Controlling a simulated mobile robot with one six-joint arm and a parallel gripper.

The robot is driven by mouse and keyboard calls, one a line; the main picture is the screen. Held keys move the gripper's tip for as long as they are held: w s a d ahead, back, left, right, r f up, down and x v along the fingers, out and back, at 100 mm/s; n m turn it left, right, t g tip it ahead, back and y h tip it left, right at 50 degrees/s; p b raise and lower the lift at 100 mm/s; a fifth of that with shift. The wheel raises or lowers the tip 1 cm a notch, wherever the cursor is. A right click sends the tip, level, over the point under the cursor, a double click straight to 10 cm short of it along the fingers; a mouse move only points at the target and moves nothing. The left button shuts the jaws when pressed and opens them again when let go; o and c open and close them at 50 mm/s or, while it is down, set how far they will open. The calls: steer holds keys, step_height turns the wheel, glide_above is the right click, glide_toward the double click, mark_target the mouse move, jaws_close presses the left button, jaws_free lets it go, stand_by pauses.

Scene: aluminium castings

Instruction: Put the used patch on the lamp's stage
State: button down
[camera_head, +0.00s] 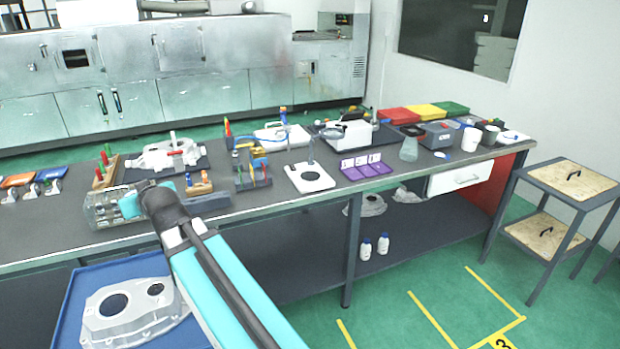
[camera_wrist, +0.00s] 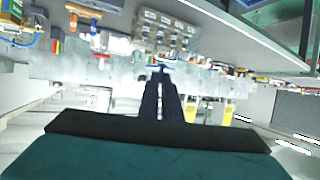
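My gripper (camera_wrist: 161,76) shows in the wrist view as two dark fingers, close together at the tips. A small, thin, pale blue-and-white thing, which looks like the used patch (camera_wrist: 160,67), sits across the fingertips; its details are too small to read. In the head view my arm reaches to the bench's left part, and its end is near a clear box (camera_head: 100,212); the fingertips and patch cannot be made out there. A white stand with a post and a dark round plate, which looks like the lamp's stage (camera_head: 310,176), stands mid-bench, right of my gripper, with nothing visible on it.
Purple labelled trays (camera_head: 366,170) stand right of the stand. A pen rack (camera_head: 252,178) stands left of it. A white casting (camera_head: 165,155) lies behind my gripper. Below the bench's left front, a blue tray (camera_head: 68,300) holds another casting (camera_head: 130,312).

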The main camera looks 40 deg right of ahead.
steer(key=s+d+f+m+h+p, duration=0.1)
steer(key=s+d+f, duration=0.1)
steer(key=d, duration=0.8)
steer(key=s+d+f+h, duration=0.1)
steer(key=d+f, duration=0.2)
steer(key=d, duration=0.8)
steer(key=s+d+f+m+p, duration=0.1)
steer(key=s+d+f, duration=0.1)
steer(key=d, duration=0.8)
steer(key=s+d+f+h, duration=0.1)
steer(key=s+d, duration=0.4)
steer(key=d, duration=0.3)
steer(key=s+d+f+m+h+p, duration=0.1)
steer(key=s+d, duration=0.4)
steer(key=d, duration=0.4)
steer(key=s+d+f+m+g+h+p, duration=0.1)
steer(key=s+d+f, duration=0.1)
steer(key=s+d, duration=0.3)
steer(key=d, duration=0.3)
steer(key=shift+s+d, duration=0.2)
steer(key=p, duration=0.6)
glide_above(316, 183)
steer(key=shift+f, duration=0.75)
